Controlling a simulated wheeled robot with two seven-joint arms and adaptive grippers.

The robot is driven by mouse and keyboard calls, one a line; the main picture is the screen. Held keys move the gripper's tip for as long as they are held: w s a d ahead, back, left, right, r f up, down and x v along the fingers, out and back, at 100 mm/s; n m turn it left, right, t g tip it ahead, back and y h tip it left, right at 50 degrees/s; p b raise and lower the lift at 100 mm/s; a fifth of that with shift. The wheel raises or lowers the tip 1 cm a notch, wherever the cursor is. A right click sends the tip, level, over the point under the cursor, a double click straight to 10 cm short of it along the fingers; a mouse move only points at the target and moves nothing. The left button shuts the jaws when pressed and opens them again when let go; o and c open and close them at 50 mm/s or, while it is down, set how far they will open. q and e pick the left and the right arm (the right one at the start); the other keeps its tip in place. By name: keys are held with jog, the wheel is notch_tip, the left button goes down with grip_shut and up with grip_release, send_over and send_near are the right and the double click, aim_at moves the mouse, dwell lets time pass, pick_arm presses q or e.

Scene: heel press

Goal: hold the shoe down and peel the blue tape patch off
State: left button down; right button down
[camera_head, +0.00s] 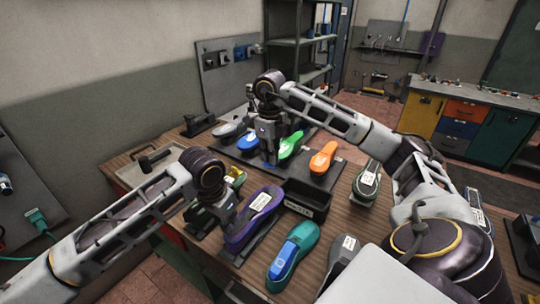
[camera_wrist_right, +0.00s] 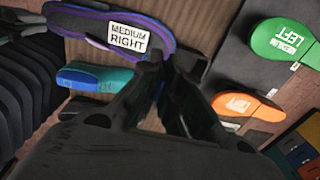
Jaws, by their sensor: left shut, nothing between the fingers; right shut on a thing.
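A purple-edged shoe (camera_head: 250,222) with a grey top and a white label lies on the near table. It also shows in the right wrist view (camera_wrist_right: 92,25), its label reading "MEDIUM RIGHT". My left gripper (camera_head: 227,216) is shut and empty, low at the left end of this shoe; whether it touches is unclear. A teal shoe (camera_head: 305,235) lies nearer, with a blue area on its top that may be the tape patch. My right gripper (camera_head: 268,158) is shut at the back among the coloured shoes; what its fingers (camera_wrist_right: 170,65) hold is too dark to make out.
Blue (camera_head: 246,143), green (camera_head: 291,144) and orange (camera_head: 322,159) shoes stand on a dark board around my right gripper. A black open bin (camera_head: 307,200) sits mid-table. A dark green shoe (camera_head: 366,184) lies to its right. A tray with a hammer (camera_head: 156,160) is at left.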

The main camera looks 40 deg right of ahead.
jog(key=shift+r+p, duration=2.45)
jog(key=shift+r, duration=0.2)
